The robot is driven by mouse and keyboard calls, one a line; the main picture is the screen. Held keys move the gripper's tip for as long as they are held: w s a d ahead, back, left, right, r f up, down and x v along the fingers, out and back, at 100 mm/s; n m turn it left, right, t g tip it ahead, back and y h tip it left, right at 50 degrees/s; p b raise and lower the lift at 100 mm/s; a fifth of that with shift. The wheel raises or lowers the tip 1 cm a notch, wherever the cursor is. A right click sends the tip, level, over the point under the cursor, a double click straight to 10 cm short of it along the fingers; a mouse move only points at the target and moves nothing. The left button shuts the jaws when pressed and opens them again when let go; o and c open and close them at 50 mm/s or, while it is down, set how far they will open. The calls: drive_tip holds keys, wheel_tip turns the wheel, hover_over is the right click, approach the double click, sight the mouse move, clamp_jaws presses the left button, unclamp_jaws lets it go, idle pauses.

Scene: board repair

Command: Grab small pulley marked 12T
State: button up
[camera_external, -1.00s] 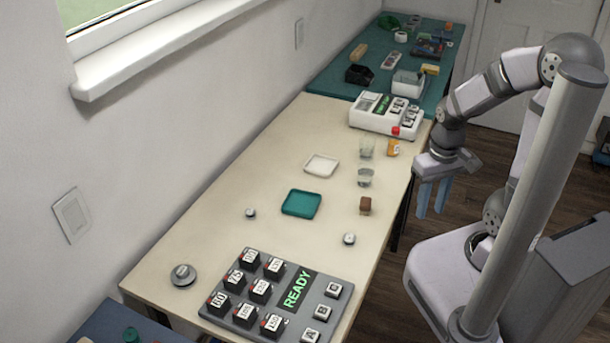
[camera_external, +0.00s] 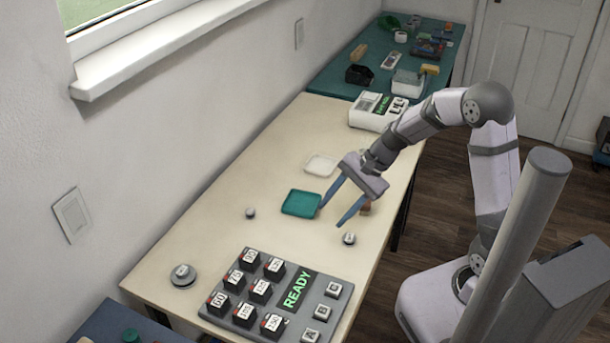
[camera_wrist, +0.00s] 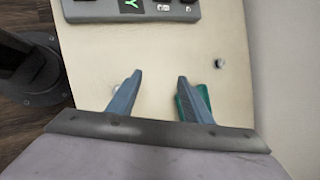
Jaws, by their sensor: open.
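Two small grey pulley-like discs lie on the pale table. One (camera_external: 349,239) is right of centre, close to my gripper. The other (camera_external: 250,213) is left of the teal tray. A larger round grey piece (camera_external: 183,274) lies farther left. I cannot read 12T on any of them. My gripper (camera_external: 331,215) is open and empty, its blue fingers above the table between the teal tray and the right disc. In the wrist view my gripper (camera_wrist: 160,75) shows the left disc (camera_wrist: 218,63) clear of the fingers. A pale bit by one finger is mostly hidden.
The teal tray (camera_external: 301,203) is beside one finger, with a white tray (camera_external: 322,165) behind it. A brown block (camera_external: 366,208) is partly covered by my gripper. A grey button panel reading READY (camera_external: 295,290) fills the front. The table's left middle is clear.

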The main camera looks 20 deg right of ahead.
sight(250, 211)
drive_tip(key=w+a+f+m+t+y+b, duration=0.1)
drive_tip(key=w+a+f+m+b, duration=0.1)
drive_tip(key=w+a+m, duration=0.1)
drive_tip(key=w+a+f+m+t+y+b, duration=0.1)
drive_tip(key=w+a+m+y+b, duration=0.1)
drive_tip(key=w, duration=0.4)
drive_tip(key=w+a+f+m+t+y+b, duration=0.1)
drive_tip(key=w+a+f+m+b, duration=0.1)
drive_tip(key=w+a+m, duration=0.3)
drive_tip(key=shift+a+f+y+b, duration=0.35)
drive_tip(key=shift+a+b, duration=0.1)
drive_tip(key=shift+a, duration=0.2)
drive_tip(key=shift+w+a+r+m, duration=0.1)
drive_tip(key=shift+w+a+m, duration=0.05)
drive_tip(key=shift+w+m, duration=0.15)
drive_tip(key=shift+t, duration=0.3)
drive_tip(key=shift+p+x, duration=0.4)
drive_tip(key=shift+x, duration=3.25)
drive_tip(key=shift+s, duration=0.15)
drive_tip(key=c, duration=1.1)
